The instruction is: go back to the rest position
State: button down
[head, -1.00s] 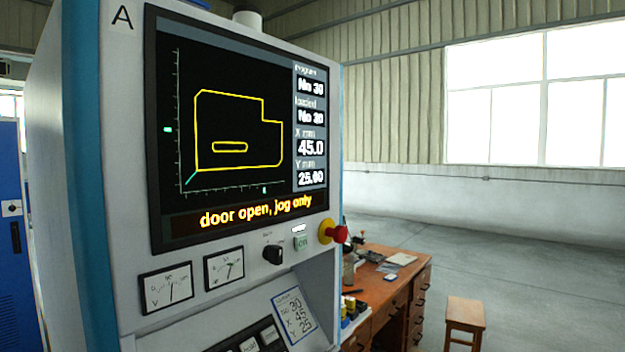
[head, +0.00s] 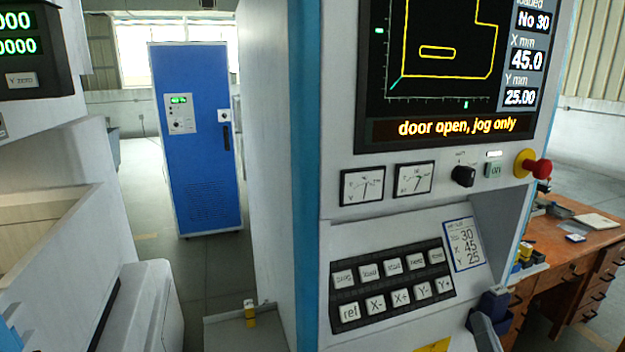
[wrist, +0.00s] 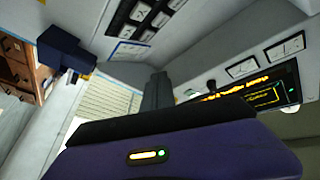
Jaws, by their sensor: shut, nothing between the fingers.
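My gripper (wrist: 158,80) shows in the wrist view as a dark grey finger pair beyond the purple wrist housing. It is shut and empty. It is apart from the control cabinet's keys (wrist: 145,15), which lie at the top of that tilted view. In the head view I cannot make out the gripper for certain. The cabinet (head: 450,220) stands at the right there, with its keypad (head: 392,284) and a screen (head: 440,70) that reads "door open, jog only". The screen also shows at the right of the wrist view (wrist: 262,93).
A red stop knob (head: 541,168) sticks out right of the dials. A dark blue part (head: 490,308) is at the panel's lower right; I cannot tell what it is. A wooden desk (head: 560,240) stands behind. A blue cupboard (head: 195,140) is at the left, with bare floor before it.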

jog(key=s+a+f+n+g+y, duration=0.1)
jog(key=s+f, duration=0.4)
jog(key=s, duration=0.7)
jog(key=s+a+f+n+g, duration=0.3)
jog(key=s+f+n, duration=0.1)
jog(key=s, duration=0.7)
jog(key=s+a+f+n+g+y, duration=0.1)
jog(key=s+f+n, duration=0.3)
jog(key=s, duration=0.8)
jog(key=shift+s+a+f+g+y+b, duration=0.35)
jog(key=shift+a+f+g+b, duration=0.15)
jog(key=shift+a+f, duration=0.35)
jog(key=shift+r, duration=0.1)
